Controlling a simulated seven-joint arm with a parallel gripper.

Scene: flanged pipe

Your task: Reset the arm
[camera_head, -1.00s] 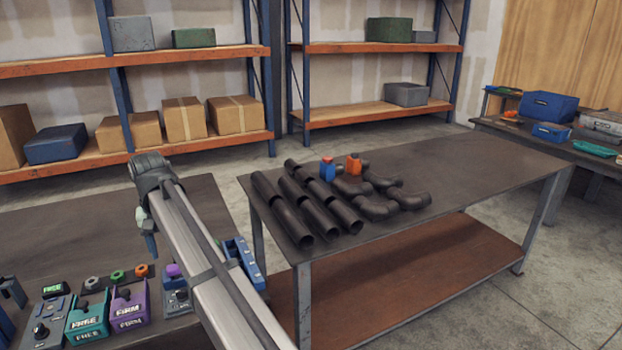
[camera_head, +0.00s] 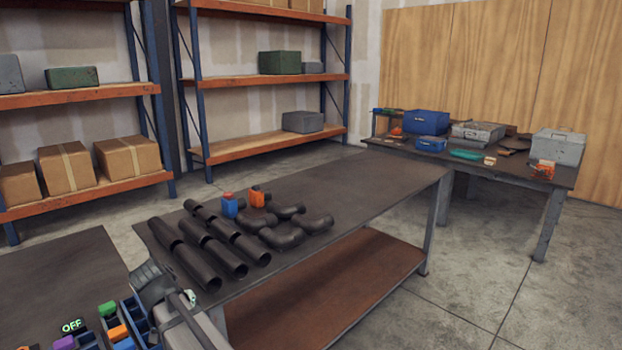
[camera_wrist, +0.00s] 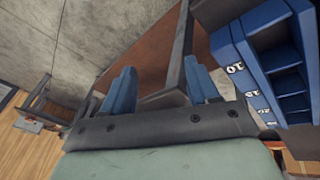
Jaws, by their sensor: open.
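My gripper (camera_wrist: 162,86) shows in the wrist view with its two blue fingers spread apart and nothing between them. A blue bin with numbered labels (camera_wrist: 258,75) is just to its right in that view. In the head view my arm is at the bottom, left of centre, by the near corner of the dark table (camera_head: 345,205); the fingers are not clearly visible there. On that table lie straight dark pipes (camera_head: 205,245) and several pipe elbows (camera_head: 282,236). A blue bottle (camera_head: 229,207) and an orange bottle (camera_head: 257,197) stand behind them.
A second dark bench (camera_head: 50,270) at lower left carries blue bins, coloured blocks and an OFF sign (camera_head: 72,326). Shelves with boxes (camera_head: 66,168) stand behind. A back right bench holds a blue box (camera_head: 426,122) and grey cases. The floor at right is clear.

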